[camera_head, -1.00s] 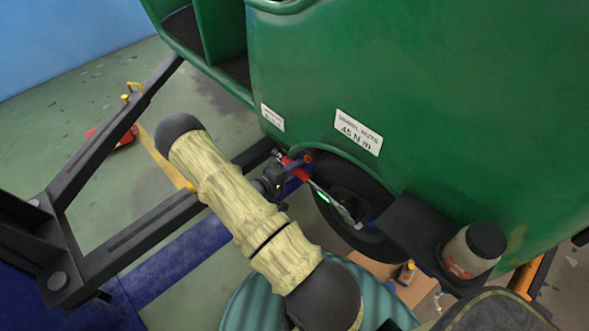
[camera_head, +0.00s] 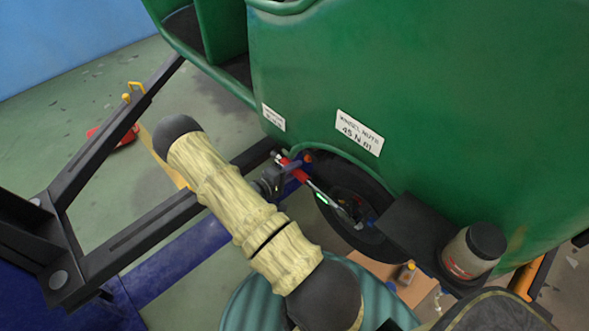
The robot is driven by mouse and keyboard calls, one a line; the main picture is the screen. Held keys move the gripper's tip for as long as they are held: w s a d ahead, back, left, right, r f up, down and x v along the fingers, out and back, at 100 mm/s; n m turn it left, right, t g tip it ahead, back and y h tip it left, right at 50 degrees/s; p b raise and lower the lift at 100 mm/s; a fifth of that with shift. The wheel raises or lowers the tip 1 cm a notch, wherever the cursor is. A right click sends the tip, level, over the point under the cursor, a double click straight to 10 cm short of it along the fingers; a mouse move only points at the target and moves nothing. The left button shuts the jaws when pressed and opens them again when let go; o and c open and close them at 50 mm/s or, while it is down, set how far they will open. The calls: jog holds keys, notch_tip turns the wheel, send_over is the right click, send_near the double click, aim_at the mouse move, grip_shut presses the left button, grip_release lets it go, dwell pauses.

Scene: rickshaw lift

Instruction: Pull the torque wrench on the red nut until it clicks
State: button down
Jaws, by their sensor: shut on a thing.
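The torque wrench (camera_head: 322,194) has a red handle at its upper left and a metal shaft running down right to the wheel hub. My gripper (camera_head: 289,173) is shut on the red handle, at the end of my arm. The wrench head meets the hub of the dark wheel (camera_head: 374,190) under the green rickshaw body (camera_head: 430,90). Blue parts show at the hub. I cannot make out the red nut, and the wrench's small display is too small to read.
A label (camera_head: 359,132) on the body reads wheel nuts 45 N m. Dark lift beams (camera_head: 130,238) cross at left. A red jack-like object (camera_head: 113,133) is on the floor behind them.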

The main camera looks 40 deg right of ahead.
jog(key=shift+s+a, duration=0.1)
jog(key=shift+a, duration=1.55)
jog(key=a, duration=0.6)
jog(key=shift+s+a+p, duration=0.3)
jog(key=shift+a+p, duration=0.05)
jog(key=shift+a, duration=0.05)
dwell(0.4)
dwell(0.5)
